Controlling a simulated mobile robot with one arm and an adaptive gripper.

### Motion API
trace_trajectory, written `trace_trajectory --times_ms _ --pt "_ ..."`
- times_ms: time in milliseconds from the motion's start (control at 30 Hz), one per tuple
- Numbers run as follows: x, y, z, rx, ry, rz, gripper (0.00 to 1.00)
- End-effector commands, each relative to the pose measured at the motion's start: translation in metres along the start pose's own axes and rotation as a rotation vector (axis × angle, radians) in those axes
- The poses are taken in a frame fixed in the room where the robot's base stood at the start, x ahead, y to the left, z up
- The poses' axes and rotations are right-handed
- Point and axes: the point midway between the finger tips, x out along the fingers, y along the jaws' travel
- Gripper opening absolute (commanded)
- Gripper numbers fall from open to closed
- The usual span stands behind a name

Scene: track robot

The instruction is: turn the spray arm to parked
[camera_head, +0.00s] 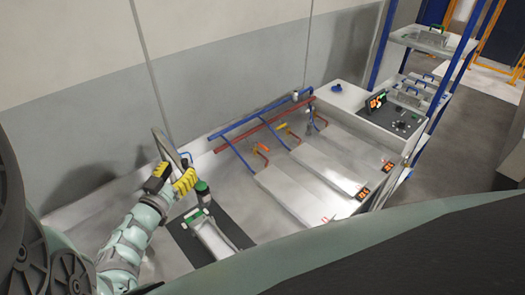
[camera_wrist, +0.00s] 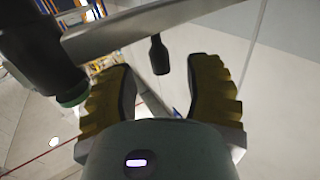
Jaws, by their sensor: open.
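The spray arm (camera_wrist: 185,18) is a grey metal bar that crosses the top of the wrist view. It also shows in the head view (camera_head: 166,148), rising above my gripper. A black handle (camera_wrist: 159,56) hangs from the bar, in line with the gap between my fingers. A dark post with a green ring (camera_wrist: 38,50) is at the bar's left end in the wrist view; it seems to be the green-topped post (camera_head: 202,188) in the head view. My gripper (camera_wrist: 160,88) is open, its yellow fingers spread apart. I cannot tell whether either finger touches the handle.
A dark mat (camera_head: 184,236) with a white, green-ended fixture (camera_head: 211,236) lies right of my gripper. Farther right are white panels (camera_head: 289,202), blue and red pipes (camera_head: 243,127) with coloured handles, and a control panel (camera_head: 388,112). A grey wall (camera_head: 75,140) stands close behind.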

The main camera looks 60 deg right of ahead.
Motion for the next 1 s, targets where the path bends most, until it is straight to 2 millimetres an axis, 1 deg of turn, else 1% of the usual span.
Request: trace_trajectory --times_ms 100,300,467,733,767,1000 --pt "0.016 0.001 -0.002 -0.003 0.001 0.002 0.5" --pt "0.03 0.0 0.001 -0.002 -0.002 -0.001 0.5" --pt "0.035 0.0 0.0 0.0 0.0 0.0 0.5" --pt "0.035 0.0 0.0 0.0 -0.001 -0.001 0.5" --pt "0.035 0.0 0.0 0.0 -0.001 -0.001 0.53" --pt "0.035 -0.001 0.001 -0.001 -0.001 -0.002 0.28"
